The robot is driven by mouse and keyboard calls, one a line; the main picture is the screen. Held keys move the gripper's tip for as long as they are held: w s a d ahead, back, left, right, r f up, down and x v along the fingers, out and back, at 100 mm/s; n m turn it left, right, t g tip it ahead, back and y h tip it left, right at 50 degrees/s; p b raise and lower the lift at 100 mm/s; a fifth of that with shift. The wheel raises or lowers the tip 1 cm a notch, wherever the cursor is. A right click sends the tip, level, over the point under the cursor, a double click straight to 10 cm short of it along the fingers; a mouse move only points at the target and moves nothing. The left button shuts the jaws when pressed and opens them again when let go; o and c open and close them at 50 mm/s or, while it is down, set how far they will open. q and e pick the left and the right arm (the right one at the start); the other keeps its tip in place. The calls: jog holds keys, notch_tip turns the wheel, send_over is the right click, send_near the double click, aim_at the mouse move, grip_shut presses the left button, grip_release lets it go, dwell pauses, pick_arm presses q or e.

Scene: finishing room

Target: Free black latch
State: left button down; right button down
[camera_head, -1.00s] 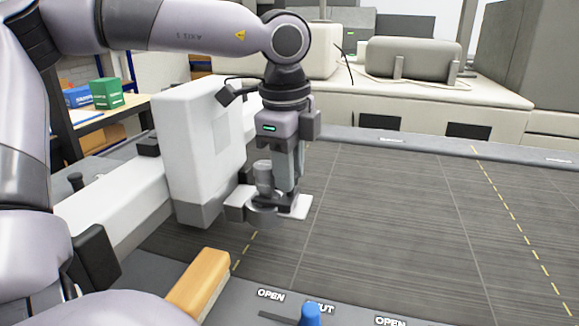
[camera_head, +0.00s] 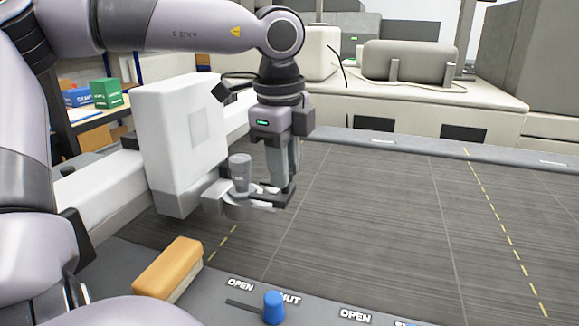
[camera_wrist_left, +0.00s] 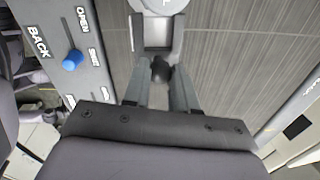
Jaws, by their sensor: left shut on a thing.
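A white carriage (camera_head: 180,140) sits on a white beam at the left in the head view. A grey clamp (camera_head: 230,200) with a clear-grey cylindrical tool (camera_head: 240,172) in it juts from the carriage's lower right side. My left gripper (camera_head: 276,196) points down just right of the clamp, its fingers together on the small black latch (camera_wrist_left: 161,68). In the left wrist view the latch shows as a dark knob between my fingertips, close to the clamp's pale body (camera_wrist_left: 157,30). My fingers partly hide the latch. My right gripper is not in view.
The grey slatted table (camera_head: 380,220) is clear to the right. A panel along the near edge carries a blue knob (camera_head: 273,308) and OPEN and SHUT labels. An orange-topped brush or block (camera_head: 168,268) lies on that edge.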

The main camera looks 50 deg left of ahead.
pick_arm(q)
jog(key=shift+d, duration=0.15)
jog(key=c, duration=0.9)
grip_release()
jog(key=shift+w+d, duration=0.1)
jog(key=shift+w, duration=0.05)
jog(key=shift+r, duration=0.1)
jog(key=r, duration=0.7)
jog(key=shift+s+d, duration=0.1)
jog(key=shift+s, duration=0.3)
